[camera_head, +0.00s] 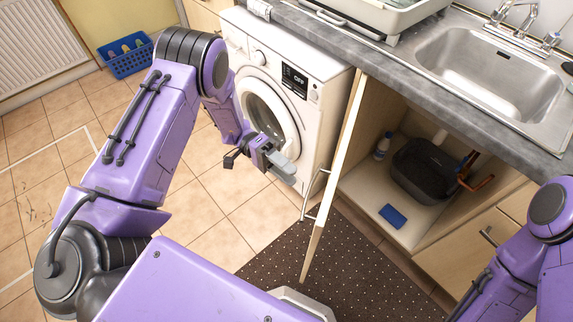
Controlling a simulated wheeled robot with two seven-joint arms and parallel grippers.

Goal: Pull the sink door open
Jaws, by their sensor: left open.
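The sink door (335,170) stands swung open from the cabinet under the sink, seen nearly edge-on. Its metal bar handle (312,194) is on the face toward the washing machine. My left gripper (262,164) is open and empty in front of the washing machine, a short way left of the handle and apart from it. The sink (490,72) is set in the counter above. My right arm enters at the lower right; its gripper is out of view.
The open cabinet (365,185) holds a dark bin (425,170), a white bottle (383,147) and a blue sponge (393,215). A white washing machine (275,85) stands left of the door. A dotted mat (350,260) lies on the floor. A blue basket (127,57) sits far left.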

